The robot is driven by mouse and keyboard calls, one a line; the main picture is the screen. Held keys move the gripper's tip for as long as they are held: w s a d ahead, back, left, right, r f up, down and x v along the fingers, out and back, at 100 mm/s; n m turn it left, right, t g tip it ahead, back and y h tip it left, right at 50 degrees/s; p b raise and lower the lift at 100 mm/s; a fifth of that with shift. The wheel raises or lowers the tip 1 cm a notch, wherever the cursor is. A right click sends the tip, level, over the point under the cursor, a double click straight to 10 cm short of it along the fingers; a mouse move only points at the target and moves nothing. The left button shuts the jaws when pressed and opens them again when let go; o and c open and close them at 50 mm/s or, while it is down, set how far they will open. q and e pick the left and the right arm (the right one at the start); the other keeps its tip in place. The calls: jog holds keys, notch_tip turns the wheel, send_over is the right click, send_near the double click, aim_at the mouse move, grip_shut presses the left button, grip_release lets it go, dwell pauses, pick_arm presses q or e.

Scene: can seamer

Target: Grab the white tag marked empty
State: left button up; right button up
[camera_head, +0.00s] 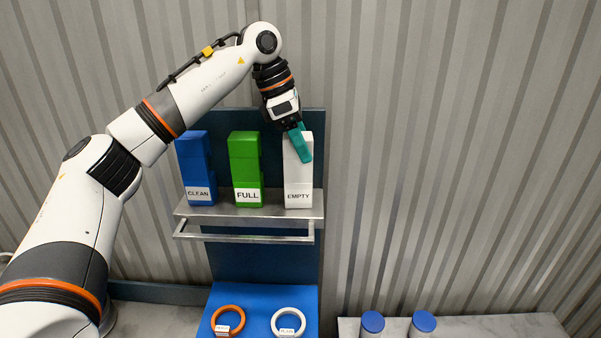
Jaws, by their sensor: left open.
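The white tag (298,188) is a tall block labelled EMPTY. It stands upright at the right end of a metal shelf (245,215). My left gripper (305,156), with teal fingers, reaches down from above over the upper part of the white tag and hides some of it. The gripper is open; I cannot tell whether a finger touches the tag. A green tag (245,165) marked FULL and a blue tag (195,165) marked CLEAN stand to its left on the same shelf. My right gripper is not in view.
A rail runs along the shelf front. Below, a blue board (258,298) holds an orange ring (228,313) and a white ring (288,313). Two blue-capped containers (372,322) stand on a pale counter (490,326) at lower right. Corrugated wall is behind; space right of the shelf is clear.

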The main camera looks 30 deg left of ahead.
pick_arm(q)
jog(key=shift+s+f, duration=0.3)
jog(key=shift+f, duration=0.2)
jog(key=shift+w, duration=0.2)
jog(key=shift+c, duration=0.8)
jog(key=shift+w, duration=0.1)
jog(key=c, duration=1.2)
jog(key=shift+r, duration=0.1)
